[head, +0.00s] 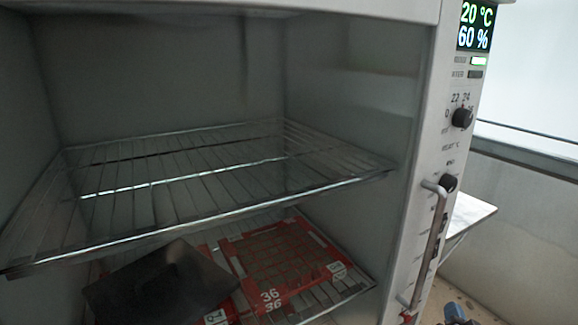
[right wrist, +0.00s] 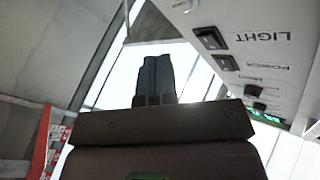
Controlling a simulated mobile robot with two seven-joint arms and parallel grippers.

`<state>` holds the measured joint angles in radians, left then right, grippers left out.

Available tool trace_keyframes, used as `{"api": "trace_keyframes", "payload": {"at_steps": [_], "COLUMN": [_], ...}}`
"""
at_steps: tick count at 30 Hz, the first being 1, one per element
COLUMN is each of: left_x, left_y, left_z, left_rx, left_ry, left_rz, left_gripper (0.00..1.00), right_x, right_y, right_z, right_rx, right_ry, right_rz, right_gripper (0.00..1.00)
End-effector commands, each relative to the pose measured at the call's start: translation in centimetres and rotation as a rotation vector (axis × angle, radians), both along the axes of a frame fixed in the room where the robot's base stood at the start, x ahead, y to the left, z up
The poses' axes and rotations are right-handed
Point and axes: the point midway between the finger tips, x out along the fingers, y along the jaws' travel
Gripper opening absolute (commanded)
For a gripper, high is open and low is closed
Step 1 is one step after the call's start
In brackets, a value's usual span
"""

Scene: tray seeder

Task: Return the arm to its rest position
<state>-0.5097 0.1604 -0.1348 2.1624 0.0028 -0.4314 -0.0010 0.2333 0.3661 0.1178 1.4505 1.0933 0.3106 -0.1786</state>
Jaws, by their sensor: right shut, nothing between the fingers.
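My right gripper (head: 456,314) shows only in part at the bottom edge of the head view, right of the cabinet's front post and outside the cabinet. In the right wrist view its two dark fingers (right wrist: 155,80) are together with nothing between them. They point past a pale control panel (right wrist: 255,45) with switches, at the upper right of that view. My left gripper is not in the head view. The rest position itself is not marked in either view.
The open cabinet has an empty wire shelf (head: 230,172). Below it are red-edged trays (head: 268,297) marked 36 and a dark covering object (head: 155,285). A vertical handle (head: 429,245) sticks out from the front post. A pale ledge (head: 468,214) stands behind it.

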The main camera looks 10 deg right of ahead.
Motion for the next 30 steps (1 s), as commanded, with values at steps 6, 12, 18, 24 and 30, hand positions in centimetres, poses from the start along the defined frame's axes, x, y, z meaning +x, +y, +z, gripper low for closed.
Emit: {"api": "trace_keyframes", "payload": {"at_steps": [6,12,18,24,30], "left_x": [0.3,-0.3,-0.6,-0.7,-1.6], "left_y": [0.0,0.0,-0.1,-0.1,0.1], "left_z": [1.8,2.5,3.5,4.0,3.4], "left_rx": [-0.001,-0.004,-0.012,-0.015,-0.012], "left_ry": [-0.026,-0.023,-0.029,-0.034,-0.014], "left_rz": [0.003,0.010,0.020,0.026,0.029], "left_gripper": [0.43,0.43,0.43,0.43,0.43], "right_x": [-7.6,-15.5,-23.7,-29.5,-31.6], "right_y": [7.0,12.6,16.6,18.6,19.1], "right_z": [-1.6,-3.1,-3.4,-2.7,-2.5], "right_rx": [-0.158,-0.295,-0.418,-0.506,-0.539], "right_ry": [0.180,0.370,0.564,0.715,0.775], "right_rz": [0.196,0.332,0.413,0.434,0.434], "right_gripper": [0.00,0.00,0.00,0.00,0.00]}}
